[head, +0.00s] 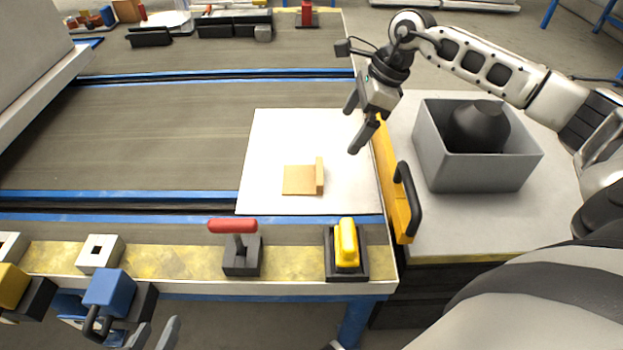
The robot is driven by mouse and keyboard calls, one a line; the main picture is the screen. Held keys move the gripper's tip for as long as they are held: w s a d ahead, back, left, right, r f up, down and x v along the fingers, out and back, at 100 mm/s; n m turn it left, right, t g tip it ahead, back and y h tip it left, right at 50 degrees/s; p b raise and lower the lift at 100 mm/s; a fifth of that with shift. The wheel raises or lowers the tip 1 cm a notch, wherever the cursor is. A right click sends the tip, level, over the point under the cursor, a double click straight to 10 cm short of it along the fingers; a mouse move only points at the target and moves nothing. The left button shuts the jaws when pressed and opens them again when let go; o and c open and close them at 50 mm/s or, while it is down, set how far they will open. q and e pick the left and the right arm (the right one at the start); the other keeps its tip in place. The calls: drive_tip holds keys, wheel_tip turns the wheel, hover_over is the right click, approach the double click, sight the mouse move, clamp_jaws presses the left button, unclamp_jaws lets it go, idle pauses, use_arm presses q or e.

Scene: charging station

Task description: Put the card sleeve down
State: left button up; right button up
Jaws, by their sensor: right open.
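A tan piece that looks like the card sleeve (298,181) rests on the white board (270,140), with a flat square part and a raised strip along its right edge. My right gripper (353,128) is open and empty, above the board's right edge. It is up and to the right of the tan piece and apart from it. My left gripper (155,334) shows only as two grey fingertips at the bottom left edge. Nothing shows between them, but the rest is cut off, so its opening is unclear.
A grey bin (475,170) with a dark rounded object stands on the right. A yellow bar with a black handle (405,200) lies beside the board. Red-handled (240,250) and yellow-handled (346,248) blocks line the front edge. The dark bench left of the board is clear.

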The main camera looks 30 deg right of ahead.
drive_tip(key=b, duration=0.1)
approach(326, 180)
drive_tip(key=shift+w+a+r, duration=0.1)
drive_tip(key=shift+w+a, duration=0.45)
drive_tip(key=shift+a, duration=0.15)
drive_tip(key=shift+w+a+f, duration=0.1)
drive_tip(key=shift+a+f, duration=0.05)
drive_tip(key=shift+f, duration=0.35)
drive_tip(key=shift+a+f+b, duration=0.25)
drive_tip(key=shift+f+b, duration=0.2)
drive_tip(key=shift+f, duration=0.05)
drive_tip(key=b+x, duration=0.1)
drive_tip(key=x, duration=0.2)
drive_tip(key=shift+a+f, duration=0.15)
drive_tip(key=shift+f, duration=0.15)
drive_tip(key=shift+a+f, duration=0.1)
drive_tip(key=shift+f, duration=0.15)
use_arm(q)
drive_tip(key=r, duration=0.1)
drive_tip(key=d+r+t+h, duration=0.1)
drive_tip(key=shift+r+t, duration=0.3)
drive_tip(key=shift+r, duration=0.05)
use_arm(e)
drive_tip(key=c, duration=0.9)
use_arm(q)
drive_tip(key=shift+f, duration=0.1)
use_arm(e)
drive_tip(key=shift+r, duration=0.1)
drive_tip(key=shift+c, duration=0.3)
